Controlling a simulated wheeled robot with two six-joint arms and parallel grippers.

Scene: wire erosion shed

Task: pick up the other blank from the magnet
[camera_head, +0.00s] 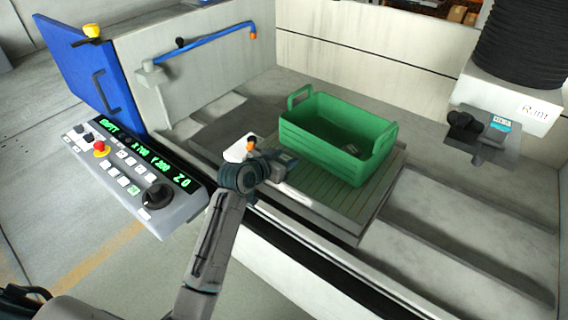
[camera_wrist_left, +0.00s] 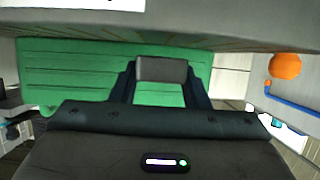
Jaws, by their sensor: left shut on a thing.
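A grey block, seemingly a blank (camera_wrist_left: 161,70), sits between the fingers of my left gripper in the left wrist view. My left gripper (camera_head: 284,163) is shut on it, at the left edge of the slatted plate, which looks like the magnet (camera_head: 350,212). In the head view the gripper hides most of the block, and I cannot tell whether it touches the plate. A green crate (camera_head: 323,152) stands on the plate just beyond the gripper, and it fills much of the left wrist view (camera_wrist_left: 70,70). My right gripper is out of view.
An orange knob (camera_head: 251,143) stands close beside my left gripper. The ram (camera_head: 508,103) with a dark holder hangs at the right. A control panel (camera_head: 135,175) is at the left, and a blue pipe (camera_head: 205,43) is behind. The pale bed right of the plate is clear.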

